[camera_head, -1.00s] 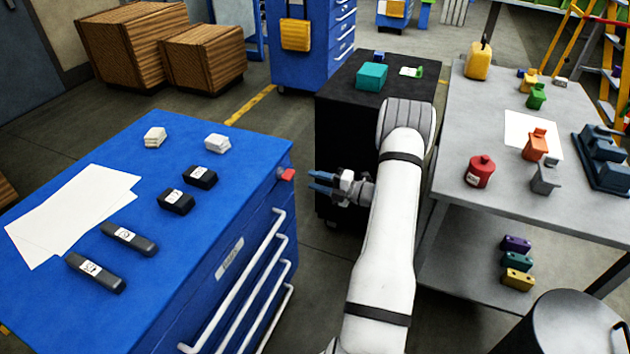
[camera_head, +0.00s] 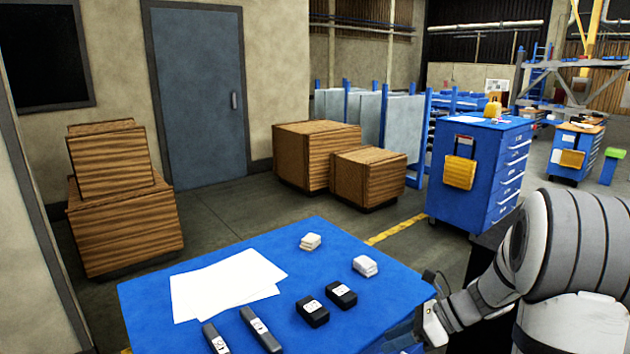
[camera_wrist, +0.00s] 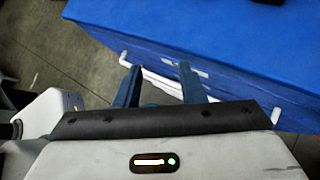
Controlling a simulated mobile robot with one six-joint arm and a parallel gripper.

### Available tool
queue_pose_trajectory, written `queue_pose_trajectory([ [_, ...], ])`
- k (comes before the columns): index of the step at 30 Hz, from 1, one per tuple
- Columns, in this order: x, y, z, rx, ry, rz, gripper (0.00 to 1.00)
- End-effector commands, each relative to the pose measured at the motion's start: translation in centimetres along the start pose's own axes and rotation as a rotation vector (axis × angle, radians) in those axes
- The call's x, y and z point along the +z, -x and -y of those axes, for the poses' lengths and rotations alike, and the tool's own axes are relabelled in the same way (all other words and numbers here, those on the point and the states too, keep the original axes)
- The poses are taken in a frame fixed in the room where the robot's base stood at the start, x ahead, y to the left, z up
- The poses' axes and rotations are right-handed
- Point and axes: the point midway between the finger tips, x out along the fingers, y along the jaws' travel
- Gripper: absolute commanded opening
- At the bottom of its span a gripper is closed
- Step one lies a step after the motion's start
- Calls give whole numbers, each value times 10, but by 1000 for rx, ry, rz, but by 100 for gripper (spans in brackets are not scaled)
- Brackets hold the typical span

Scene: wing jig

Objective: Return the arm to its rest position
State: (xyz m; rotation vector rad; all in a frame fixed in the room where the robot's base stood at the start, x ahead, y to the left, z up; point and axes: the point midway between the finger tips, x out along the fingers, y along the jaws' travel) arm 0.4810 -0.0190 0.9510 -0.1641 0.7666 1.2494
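My gripper (camera_wrist: 160,70) shows in the wrist view with its two dark blue fingers apart and nothing between them. Beyond them are the side and white handles of the blue cabinet (camera_wrist: 230,45). In the head view my white arm is at the lower right, bent, with its wrist by the right corner of the blue cabinet's top (camera_head: 375,305).
The cabinet carries white sheets (camera_head: 225,285), two white blocks (camera_head: 365,265), two black blocks (camera_head: 341,294) and two long dark pieces (camera_head: 260,329). Wooden crates (camera_head: 315,155) stand behind. A blue tool cart (camera_head: 480,170) stands at the back right.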

Motion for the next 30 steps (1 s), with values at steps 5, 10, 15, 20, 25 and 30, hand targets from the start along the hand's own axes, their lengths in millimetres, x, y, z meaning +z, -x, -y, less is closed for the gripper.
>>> queue_pose_trajectory([
  [5,10,-1,-67,58,490,-257,36],
  [10,6,8,-117,145,960,-487,36],
  [15,-2,24,-155,264,1423,-708,36],
  [20,-8,38,-177,381,1773,-881,36],
  [25,-11,47,-186,461,1968,-983,36],
  [30,-12,49,-187,479,2002,-1003,36],
])
